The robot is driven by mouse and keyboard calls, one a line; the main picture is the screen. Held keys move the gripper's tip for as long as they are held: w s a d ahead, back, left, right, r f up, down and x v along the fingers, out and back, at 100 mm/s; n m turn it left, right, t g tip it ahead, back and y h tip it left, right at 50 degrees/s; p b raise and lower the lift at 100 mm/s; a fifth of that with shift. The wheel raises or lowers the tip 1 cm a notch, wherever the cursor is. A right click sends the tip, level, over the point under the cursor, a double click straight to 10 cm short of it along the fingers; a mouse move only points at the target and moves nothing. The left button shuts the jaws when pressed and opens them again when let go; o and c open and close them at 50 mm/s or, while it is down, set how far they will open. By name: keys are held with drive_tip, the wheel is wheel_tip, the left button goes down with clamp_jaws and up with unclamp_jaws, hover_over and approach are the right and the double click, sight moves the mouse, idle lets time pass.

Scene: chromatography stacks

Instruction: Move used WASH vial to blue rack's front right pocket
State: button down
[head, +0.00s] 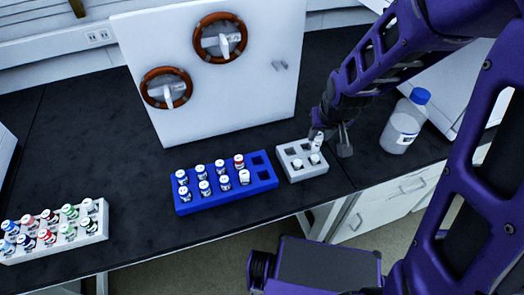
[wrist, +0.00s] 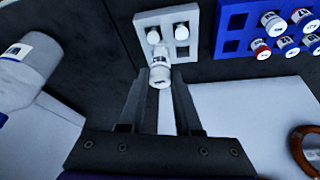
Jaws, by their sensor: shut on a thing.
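My gripper (wrist: 160,88) is shut on a white-capped vial (wrist: 160,72) with a dark-marked label too small to read. In the head view the held vial (head: 318,140) is at the back right of the small grey rack (head: 306,173); I cannot tell if its base is clear of the pocket. Two other white-capped vials (head: 297,163) (head: 315,159) stand in that rack's front row. The blue rack (head: 228,200) is to its left with several vials. Its right column is empty, including the front right pocket (head: 264,174). The blue rack also shows in the wrist view (wrist: 232,28).
A white rack (head: 60,250) of several coloured-cap vials is at the left. A white cabinet (head: 210,90) with round red-brown handles stands behind the blue rack. A blue-capped bottle (head: 404,125) is to the right. The black counter's front edge is near the racks.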

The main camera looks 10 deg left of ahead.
drive_tip(key=s+a+f+n+b, duration=0.2)
drive_tip(key=a+f, duration=0.1)
drive_tip(key=a, duration=0.3)
drive_tip(key=s+a+f+n+y+b, duration=0.1)
drive_tip(key=s+a+f+b, duration=0.2)
drive_tip(key=a, duration=0.3)
drive_tip(key=shift+s+a+f+n+g, duration=0.2)
drive_tip(key=shift+a+f+n+g, duration=0.1)
drive_tip(key=shift+a+f+n, duration=0.15)
drive_tip(key=shift+d, duration=0.1)
idle(0.3)
drive_tip(key=shift+f, duration=0.1)
drive_tip(key=shift+f+b, duration=1.1)
drive_tip(key=shift+b, duration=0.2)
drive_tip(key=shift+f+b, duration=0.5)
drive_tip(key=shift+b, duration=0.05)
